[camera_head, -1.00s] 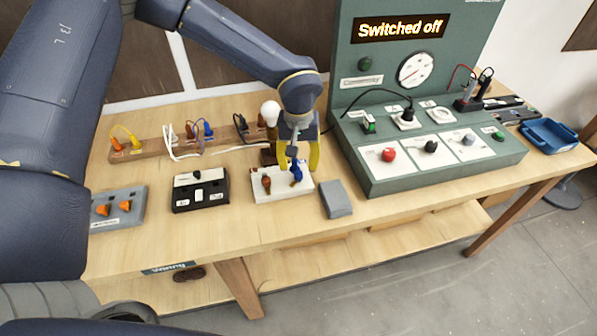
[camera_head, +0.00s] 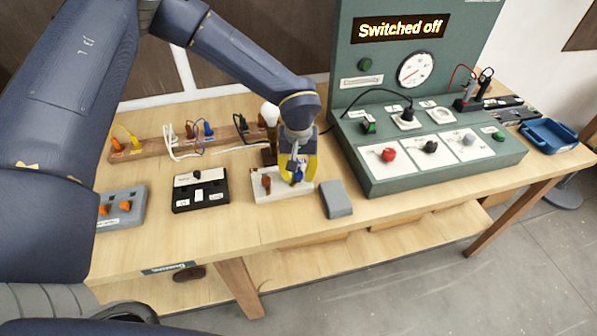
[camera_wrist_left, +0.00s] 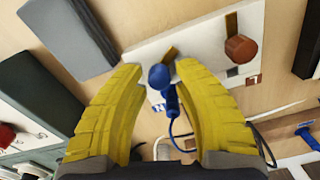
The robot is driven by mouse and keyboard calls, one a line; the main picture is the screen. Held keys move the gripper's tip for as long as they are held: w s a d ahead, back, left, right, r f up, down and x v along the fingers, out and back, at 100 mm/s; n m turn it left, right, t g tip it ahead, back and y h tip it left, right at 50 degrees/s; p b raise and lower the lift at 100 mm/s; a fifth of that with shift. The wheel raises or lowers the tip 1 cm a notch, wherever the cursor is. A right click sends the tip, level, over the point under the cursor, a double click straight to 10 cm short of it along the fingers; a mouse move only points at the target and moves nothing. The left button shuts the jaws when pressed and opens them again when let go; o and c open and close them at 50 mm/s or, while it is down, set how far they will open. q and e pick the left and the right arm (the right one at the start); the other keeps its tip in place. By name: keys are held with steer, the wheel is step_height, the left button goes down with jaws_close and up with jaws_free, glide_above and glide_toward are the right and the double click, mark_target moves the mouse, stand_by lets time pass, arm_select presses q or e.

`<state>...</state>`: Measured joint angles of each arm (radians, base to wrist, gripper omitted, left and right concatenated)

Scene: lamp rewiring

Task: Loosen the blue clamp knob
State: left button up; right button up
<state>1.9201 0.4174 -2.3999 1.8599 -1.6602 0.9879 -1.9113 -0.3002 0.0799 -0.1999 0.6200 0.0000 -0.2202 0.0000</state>
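The blue clamp knob (camera_head: 298,176) stands on the white clamp block (camera_head: 262,196), beside a brown-red knob (camera_head: 266,183). In the left wrist view the blue knob (camera_wrist_left: 159,77) shows between the tips of my left gripper (camera_wrist_left: 160,72), with a blue plug and cable just beyond it. My left gripper (camera_head: 298,172) is low over the right part of the block, its yellow fingers apart on either side of the knob. A gap shows at the left finger; contact at the right finger cannot be told. My right gripper is not in view.
A grey block (camera_head: 336,199) lies right of the clamp block, with the green test console (camera_head: 440,165) beyond. A black switch box (camera_head: 201,190) stands to the left. A bulb (camera_head: 270,114) and a wooden socket strip (camera_head: 160,148) with cables stand behind.

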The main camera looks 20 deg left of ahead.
arm_select(q)
jaws_close()
stand_by(0.3)
steer(key=shift+w+r+n, duration=0.1)
steer(key=shift+n, duration=0.2)
steer(key=n, duration=0.4)
steer(key=shift+a, duration=0.1)
steer(key=shift+n, duration=2.2)
steer(key=shift+w+a+n, duration=0.1)
steer(key=shift+n, duration=0.2)
steer(key=shift+o, duration=0.7)
jaws_free()
steer(key=shift+o, duration=1.4)
steer(key=shift+s, duration=0.2)
